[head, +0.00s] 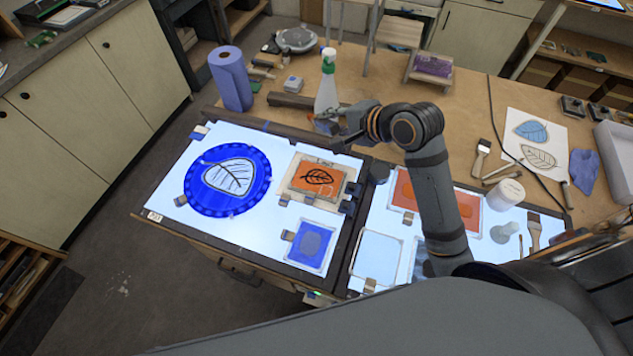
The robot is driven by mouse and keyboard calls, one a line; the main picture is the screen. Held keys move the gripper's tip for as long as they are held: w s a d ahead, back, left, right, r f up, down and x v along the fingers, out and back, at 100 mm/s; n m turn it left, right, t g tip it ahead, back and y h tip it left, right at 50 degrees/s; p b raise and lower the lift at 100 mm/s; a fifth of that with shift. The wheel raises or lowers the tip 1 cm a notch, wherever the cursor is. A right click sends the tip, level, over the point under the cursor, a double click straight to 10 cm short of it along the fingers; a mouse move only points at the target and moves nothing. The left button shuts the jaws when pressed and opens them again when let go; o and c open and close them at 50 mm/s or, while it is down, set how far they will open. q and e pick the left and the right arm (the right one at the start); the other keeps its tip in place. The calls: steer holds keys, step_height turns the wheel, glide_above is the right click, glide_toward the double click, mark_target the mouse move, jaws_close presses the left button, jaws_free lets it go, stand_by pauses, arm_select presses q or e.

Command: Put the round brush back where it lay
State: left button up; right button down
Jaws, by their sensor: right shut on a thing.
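My right gripper (343,122) is at the far edge of the light panels, just in front of the white spray bottle (327,88) with a green head. Its arm reaches in from the lower right. The jaws are shut on a thin thing, taken to be the round brush, which is mostly hidden by the gripper and hard to make out. A flat brush (534,232) lies at the right end of the right light panel, and another flat brush (482,157) lies on the wooden table. My left gripper is out of view.
The left light panel (300,210) holds a blue round glass with a leaf (228,178), an orange leaf pane (317,178) and a small blue pane (311,246). A blue paper roll (229,78) stands behind it. A white jar (506,194) stands at the right.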

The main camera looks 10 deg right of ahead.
steer(key=shift+f+n+t+y+b, duration=0.15)
steer(key=shift+f+n+t+b, duration=0.3)
steer(key=shift+n+b, duration=2.05)
steer(key=shift+f+n+t+y+b, duration=0.2)
steer(key=shift+n+t+b, duration=0.9)
steer(key=shift+n, duration=2.45)
steer(key=shift+f+n+t+y+b, duration=0.15)
steer(key=shift+f+n+b, duration=0.2)
steer(key=shift+n+b, duration=2.35)
